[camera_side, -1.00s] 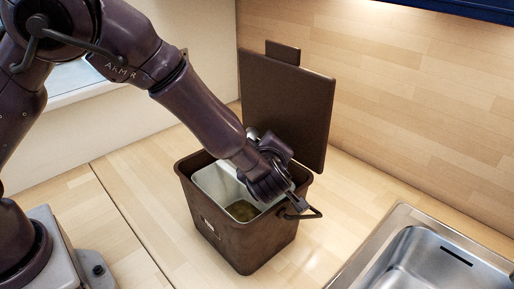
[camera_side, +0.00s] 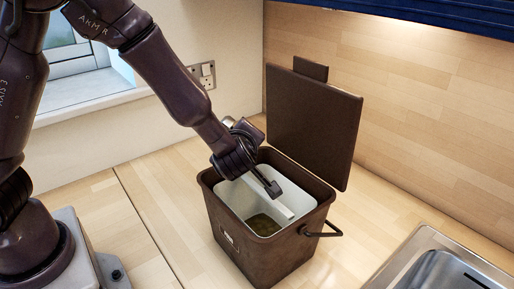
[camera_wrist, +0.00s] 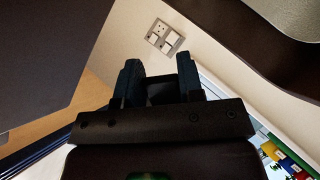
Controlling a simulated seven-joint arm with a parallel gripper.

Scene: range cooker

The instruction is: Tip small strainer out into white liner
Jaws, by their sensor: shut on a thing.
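The white liner (camera_side: 238,193) sits inside a brown bin (camera_side: 278,256) with its lid up. Dark brown matter lies on the liner's floor. My gripper (camera_side: 275,191) is over the liner's opening, angled down to the right. In the wrist view my gripper (camera_wrist: 160,82) shows two dark fingers with a dark piece between them, and it is shut on the small strainer. The strainer's bowl cannot be made out in either view, and whether anything is in it cannot be told. A pale bar shows just below the fingers in the side view; I cannot tell what it is.
The bin's raised lid (camera_side: 312,122) stands behind and right of my gripper. The bin's handle (camera_side: 323,232) sticks out at its right. A steel sink (camera_side: 428,262) is at lower right. A wall socket (camera_side: 203,74) is behind. The worktop (camera_side: 160,205) left of the bin is clear.

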